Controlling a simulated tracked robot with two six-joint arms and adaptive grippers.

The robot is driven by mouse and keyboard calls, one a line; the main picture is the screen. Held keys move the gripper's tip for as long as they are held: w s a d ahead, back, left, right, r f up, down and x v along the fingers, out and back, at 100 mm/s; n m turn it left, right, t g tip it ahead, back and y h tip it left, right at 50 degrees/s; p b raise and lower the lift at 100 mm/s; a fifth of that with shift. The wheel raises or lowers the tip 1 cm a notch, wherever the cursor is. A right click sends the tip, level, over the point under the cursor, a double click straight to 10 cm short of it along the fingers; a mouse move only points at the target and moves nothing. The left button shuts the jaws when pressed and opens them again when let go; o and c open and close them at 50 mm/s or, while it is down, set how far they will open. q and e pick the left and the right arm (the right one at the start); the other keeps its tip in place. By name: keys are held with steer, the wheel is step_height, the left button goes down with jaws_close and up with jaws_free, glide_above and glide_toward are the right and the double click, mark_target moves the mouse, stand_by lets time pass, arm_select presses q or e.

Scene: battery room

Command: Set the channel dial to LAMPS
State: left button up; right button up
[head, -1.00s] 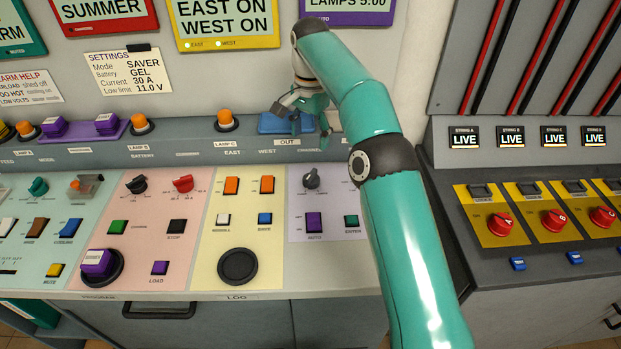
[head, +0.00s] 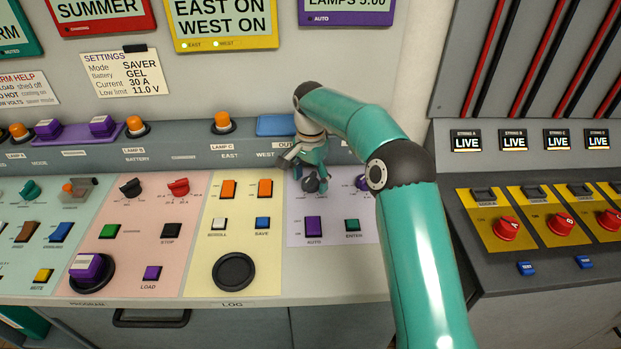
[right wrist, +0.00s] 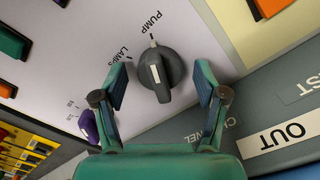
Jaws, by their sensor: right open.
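The channel dial (head: 310,184) is a dark grey knob on the pale lilac panel, partly covered by my gripper in the head view. In the right wrist view the dial (right wrist: 160,72) shows a white line on its raised bar. The bar lines up roughly with the PUMP label (right wrist: 152,24); the LAMPS label (right wrist: 131,57) is to the left of that. My right gripper (right wrist: 161,82) is open, with one finger on each side of the dial and visible gaps between. In the head view my right gripper (head: 304,176) is over the dial. My left gripper is not in view.
A purple AUTO button (head: 313,227) and a green ENTER button (head: 353,225) are below the dial. A purple knob (head: 362,182) is close on the right. A blue tray (head: 274,125) is on the ledge behind. Orange rocker switches (head: 265,188) are on the left.

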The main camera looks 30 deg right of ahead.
steer(key=shift+c, duration=0.3)
steer(key=c, duration=1.1)
steer(key=shift+r+n+p, duration=0.15)
steer(key=shift+n+p, duration=0.85)
steer(key=shift+n, duration=0.3)
steer(key=n+p, duration=0.1)
steer(key=n, duration=0.1)
steer(key=shift+n, duration=0.3)
steer(key=n+p, duration=0.1)
steer(key=n, duration=0.2)
steer(key=shift+n+p, duration=0.3)
steer(key=shift+p, duration=0.05)
steer(key=shift+n+p, duration=0.4)
steer(key=shift+n, duration=1.1)
